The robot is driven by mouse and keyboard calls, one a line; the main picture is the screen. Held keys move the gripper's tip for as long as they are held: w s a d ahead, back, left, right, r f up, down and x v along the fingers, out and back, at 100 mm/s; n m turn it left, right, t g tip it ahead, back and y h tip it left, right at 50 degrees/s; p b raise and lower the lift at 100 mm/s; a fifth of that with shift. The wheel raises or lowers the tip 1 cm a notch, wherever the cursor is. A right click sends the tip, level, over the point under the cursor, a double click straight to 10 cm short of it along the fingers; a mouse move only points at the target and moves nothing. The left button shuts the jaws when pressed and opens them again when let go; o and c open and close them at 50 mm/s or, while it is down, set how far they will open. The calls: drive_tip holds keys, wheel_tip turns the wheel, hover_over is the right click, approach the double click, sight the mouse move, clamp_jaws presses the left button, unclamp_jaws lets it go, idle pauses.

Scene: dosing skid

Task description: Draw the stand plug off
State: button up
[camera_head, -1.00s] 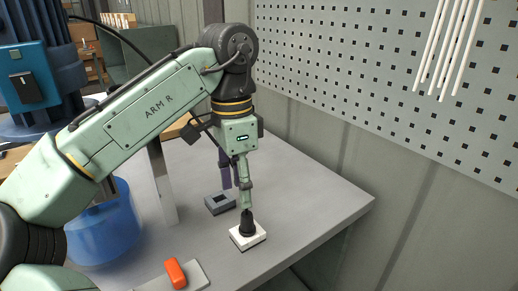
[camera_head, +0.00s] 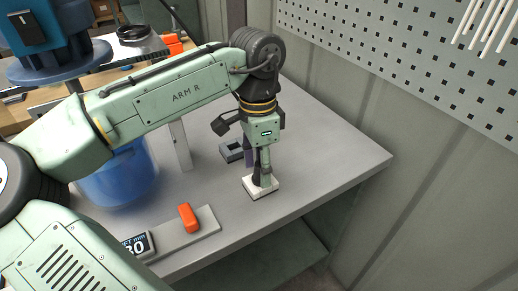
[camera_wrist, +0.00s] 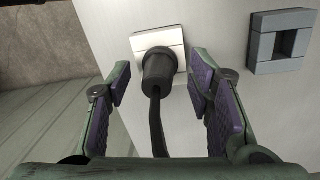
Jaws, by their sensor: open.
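The black stand plug (camera_wrist: 158,70) sits in a white square socket (camera_wrist: 158,38) in the wrist view, its black cable running from its near end toward my wrist. In the head view the white socket (camera_head: 262,189) rests on the grey bench, and the plug is mostly hidden by my fingers. My gripper (camera_wrist: 160,80) is open, one purple-padded finger on each side of the plug, with gaps showing on both sides. In the head view my gripper (camera_head: 260,172) points down, its fingertips low by the socket.
A grey block with a rectangular opening (camera_wrist: 283,42) lies close to the socket; it also shows in the head view (camera_head: 232,151). An orange piece (camera_head: 188,217) sits on a grey strip. A blue cylinder (camera_head: 120,178) stands left. The bench right of the socket is clear.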

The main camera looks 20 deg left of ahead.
drive_tip(key=shift+f, duration=0.25)
drive_tip(key=shift+c, duration=0.5)
clamp_jaws()
